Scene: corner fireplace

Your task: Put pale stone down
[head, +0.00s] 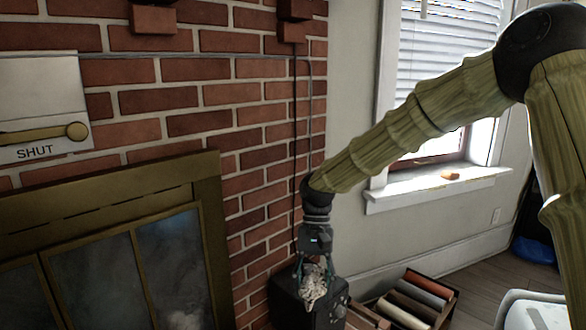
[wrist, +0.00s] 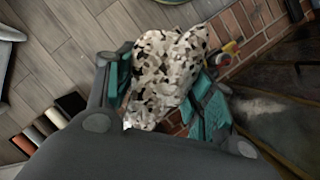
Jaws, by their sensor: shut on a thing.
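The pale stone (wrist: 165,75) is white with black and grey flecks. It sits between the teal-padded fingers of my gripper (wrist: 165,90), which is shut on it. In the head view my gripper (head: 315,268) points down at the lower middle, with the pale stone (head: 313,287) at its tips. The stone appears in front of or above a dark box (head: 290,304) by the brick wall. I cannot tell whether it touches the box. The stone's underside is hidden.
A brick wall (head: 190,95) and a brass-framed fireplace (head: 210,215) stand at the left. A crate with several coloured rolls (head: 425,290) is right of the dark box. A window sill (head: 430,187) with a small orange object (head: 450,175) is behind. Wooden floor (head: 480,262) shows at right.

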